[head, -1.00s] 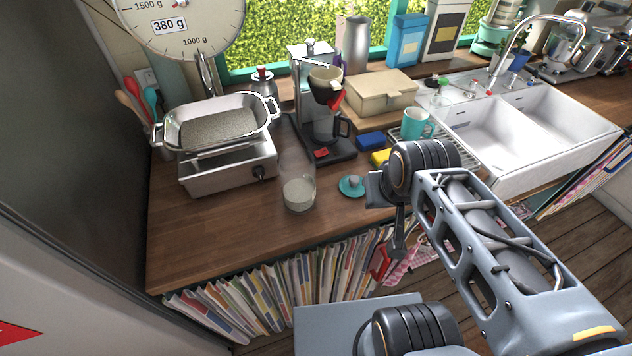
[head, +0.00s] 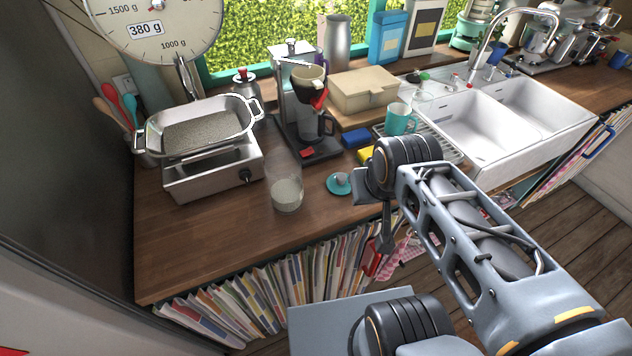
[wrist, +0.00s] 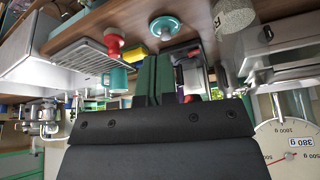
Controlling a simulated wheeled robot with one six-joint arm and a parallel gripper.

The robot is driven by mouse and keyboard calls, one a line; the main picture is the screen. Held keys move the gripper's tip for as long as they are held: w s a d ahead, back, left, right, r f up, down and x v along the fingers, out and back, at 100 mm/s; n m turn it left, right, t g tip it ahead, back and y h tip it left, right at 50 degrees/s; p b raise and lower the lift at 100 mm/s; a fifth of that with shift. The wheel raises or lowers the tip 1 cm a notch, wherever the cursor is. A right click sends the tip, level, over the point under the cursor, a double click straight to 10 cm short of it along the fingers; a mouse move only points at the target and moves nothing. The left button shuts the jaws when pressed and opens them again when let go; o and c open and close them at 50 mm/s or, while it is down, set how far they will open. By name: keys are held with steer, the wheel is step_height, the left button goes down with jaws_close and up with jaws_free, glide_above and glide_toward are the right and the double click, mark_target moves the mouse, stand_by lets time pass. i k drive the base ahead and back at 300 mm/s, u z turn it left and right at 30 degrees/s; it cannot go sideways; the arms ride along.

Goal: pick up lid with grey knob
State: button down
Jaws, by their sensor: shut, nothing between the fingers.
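The lid is a small teal disc with a grey knob (head: 339,183). It lies on the wooden counter near the front edge, just right of the glass jar. In the wrist view the lid (wrist: 166,27) is near the top, beyond the fingertips. My gripper (wrist: 156,58) shows there as two green-padded fingers pressed together, with nothing between them. The fingers are apart from the lid. In the head view my arm's end is just right of the lid, and the fingers cannot be made out clearly.
A glass jar with grey contents (head: 287,195) stands left of the lid. A coffee maker (head: 312,130), blue sponge (head: 356,141) and teal mug (head: 401,119) are behind it. A red-knobbed object (wrist: 113,44) shows in the wrist view. Bare counter (head: 215,225) lies at front left.

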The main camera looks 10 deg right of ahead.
mark_target(338, 183)
steer(key=z, duration=1.5)
steer(key=k, duration=0.9)
steer(key=u, duration=1.35)
steer(key=i, duration=0.5)
steer(key=z, duration=0.1)
